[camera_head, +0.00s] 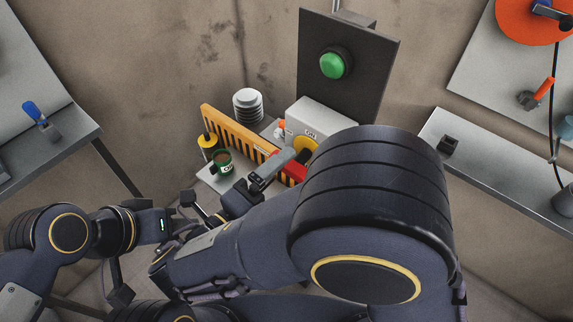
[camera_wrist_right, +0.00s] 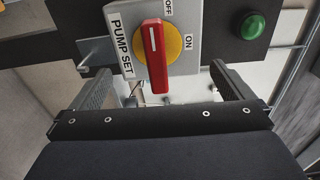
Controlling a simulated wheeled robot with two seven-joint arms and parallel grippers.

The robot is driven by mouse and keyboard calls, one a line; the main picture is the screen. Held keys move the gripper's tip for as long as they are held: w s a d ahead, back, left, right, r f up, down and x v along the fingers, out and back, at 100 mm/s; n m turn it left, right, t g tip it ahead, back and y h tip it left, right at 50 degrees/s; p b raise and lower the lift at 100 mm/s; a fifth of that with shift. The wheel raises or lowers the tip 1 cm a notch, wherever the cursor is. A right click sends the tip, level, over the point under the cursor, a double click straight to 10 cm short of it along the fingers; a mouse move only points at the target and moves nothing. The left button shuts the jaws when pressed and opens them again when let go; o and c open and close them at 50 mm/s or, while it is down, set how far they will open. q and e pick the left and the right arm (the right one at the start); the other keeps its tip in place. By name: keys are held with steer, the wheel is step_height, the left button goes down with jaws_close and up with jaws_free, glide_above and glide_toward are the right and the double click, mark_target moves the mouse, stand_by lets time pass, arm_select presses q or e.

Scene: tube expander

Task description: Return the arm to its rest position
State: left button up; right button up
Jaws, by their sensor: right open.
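My right gripper (camera_wrist_right: 165,85) is open in the right wrist view, its two fingers apart on either side of a red switch handle (camera_wrist_right: 153,52). No contact between fingers and handle shows. The handle sits on a yellow disc (camera_wrist_right: 172,42) on a grey box marked PUMP SET, OFF and ON.
A green button (camera_head: 332,64) is on a dark panel (camera_head: 370,70) behind the switch box. An orange slotted barrier (camera_head: 240,134), a green mug (camera_head: 222,161), a yellow-black cylinder (camera_head: 208,146) and a white ribbed cylinder (camera_head: 248,106) stand close left. A bench (camera_head: 500,165) is at right.

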mark_target(288, 174)
steer(key=shift+s+a+f+n+t+y, duration=0.2)
steer(key=shift+s+a+n+t+y, duration=0.15)
steer(key=shift+s+a, duration=0.3)
steer(key=x, duration=0.6)
steer(key=shift+w+d, duration=0.35)
steer(key=shift+w, duration=0.15)
steer(key=m, duration=0.3)
steer(key=shift+s, duration=0.1)
steer(key=shift+m, duration=0.35)
